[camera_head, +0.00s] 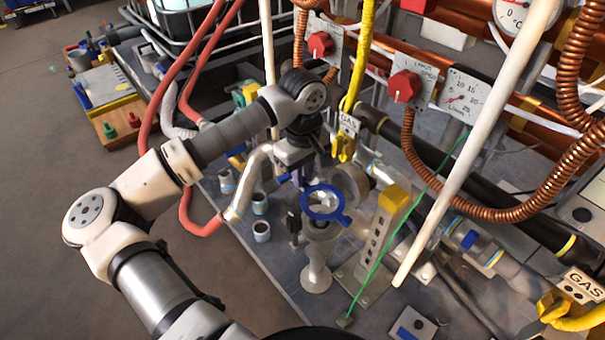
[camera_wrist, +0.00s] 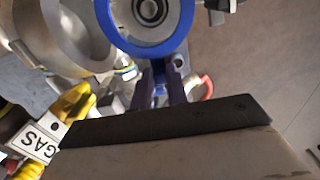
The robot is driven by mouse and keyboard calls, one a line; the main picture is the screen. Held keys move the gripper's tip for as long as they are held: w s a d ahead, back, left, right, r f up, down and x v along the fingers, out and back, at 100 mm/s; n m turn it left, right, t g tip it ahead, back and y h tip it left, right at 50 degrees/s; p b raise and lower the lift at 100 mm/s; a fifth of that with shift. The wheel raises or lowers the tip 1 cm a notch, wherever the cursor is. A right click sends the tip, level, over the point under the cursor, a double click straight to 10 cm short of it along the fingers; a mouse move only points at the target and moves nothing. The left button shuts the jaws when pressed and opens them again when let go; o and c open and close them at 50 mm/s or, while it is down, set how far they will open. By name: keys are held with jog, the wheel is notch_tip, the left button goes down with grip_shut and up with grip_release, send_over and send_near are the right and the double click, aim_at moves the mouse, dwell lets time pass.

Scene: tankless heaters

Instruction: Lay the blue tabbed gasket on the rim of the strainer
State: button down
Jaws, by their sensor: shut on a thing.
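The blue tabbed gasket (camera_head: 340,213) is a flat ring above the pale metal strainer (camera_head: 317,275). In the wrist view the gasket (camera_wrist: 184,30) shows at the top, its far side cut off by the frame. The strainer's round grey opening (camera_wrist: 150,12) shows inside the ring, roughly lined up with it. My gripper (camera_head: 303,183) is left of and behind the ring in the head view. Its dark fingers (camera_wrist: 162,78) are shut on the gasket's near edge, probably at a tab. I cannot tell whether the gasket touches the rim.
A yellow GAS-tagged valve (camera_head: 344,145) and large pipe close in behind. Several small cups (camera_head: 260,230) stand to the left. A white pole (camera_head: 440,200) rises at right.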

jog(key=shift+f+b, duration=2.25)
jog(key=shift+f, duration=0.55)
jog(key=shift+b, duration=0.6)
jog(key=shift+f+b, duration=0.9)
jog(key=shift+f, duration=0.05)
jog(key=c, duration=1.3)
grip_release()
jog(key=shift+r, duration=0.1)
notch_tip(320, 180, up, 14)
jog(key=p, duration=0.5)
jog(key=shift+a+f, duration=0.1)
jog(key=shift+f, duration=0.1)
